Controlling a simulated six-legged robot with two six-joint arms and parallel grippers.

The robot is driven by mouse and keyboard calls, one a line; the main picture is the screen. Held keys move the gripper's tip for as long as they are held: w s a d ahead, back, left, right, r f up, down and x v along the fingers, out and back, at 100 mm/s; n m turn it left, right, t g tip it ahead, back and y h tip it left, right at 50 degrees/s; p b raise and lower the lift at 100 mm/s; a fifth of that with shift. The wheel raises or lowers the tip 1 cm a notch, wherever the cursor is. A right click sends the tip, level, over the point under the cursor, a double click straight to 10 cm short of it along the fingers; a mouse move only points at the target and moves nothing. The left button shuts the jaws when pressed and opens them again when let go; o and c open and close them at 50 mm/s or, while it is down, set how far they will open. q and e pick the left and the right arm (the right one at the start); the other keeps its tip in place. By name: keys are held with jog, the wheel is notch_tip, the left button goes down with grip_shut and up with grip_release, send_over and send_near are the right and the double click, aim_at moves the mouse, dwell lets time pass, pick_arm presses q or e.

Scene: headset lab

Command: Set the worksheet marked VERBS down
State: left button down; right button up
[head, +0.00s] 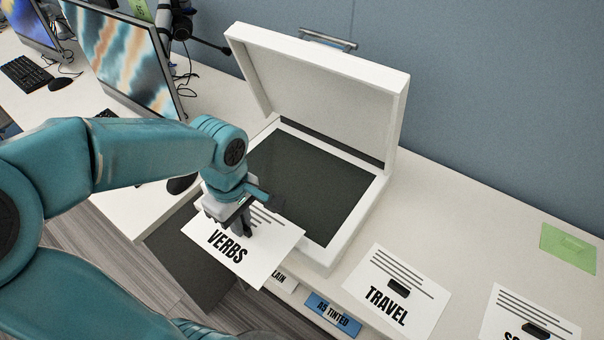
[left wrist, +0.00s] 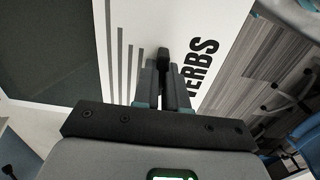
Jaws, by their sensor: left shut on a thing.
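The VERBS worksheet (head: 265,262) is a white sheet with black lines and bold lettering. My left gripper (head: 243,229) is shut on it by a small dark tab on its face. The sheet is held in front of the open scanner (head: 345,232), overlapping its near left edge in the head view. In the left wrist view the sheet (left wrist: 220,22) fills the upper middle, with the left gripper's fingers (left wrist: 164,75) closed at the dark tab. The scanner's lid (head: 320,85) is raised and its dark glass (head: 308,185) is bare where it shows. My right gripper is not in view.
The TRAVEL worksheet (head: 380,270) and another partly cut-off worksheet (head: 510,310) lie on the counter to the right. A blue label reading A5 TINTED (head: 332,314) is on the counter front. A green card (head: 568,248) is at far right. Monitors (head: 135,50) stand at left.

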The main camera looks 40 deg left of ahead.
pick_arm(q)
jog(key=p, duration=0.4)
send_over(300, 191)
notch_tip(300, 191, down, 2)
jog(key=shift+s+f, duration=0.15)
jog(key=shift+f, duration=0.1)
notch_tip(300, 191, down, 4)
jog(key=shift+p, duration=0.4)
jog(key=shift+w+f, duration=0.25)
jog(key=shift+f, duration=0.2)
jog(key=c, duration=1.2)
grip_release()
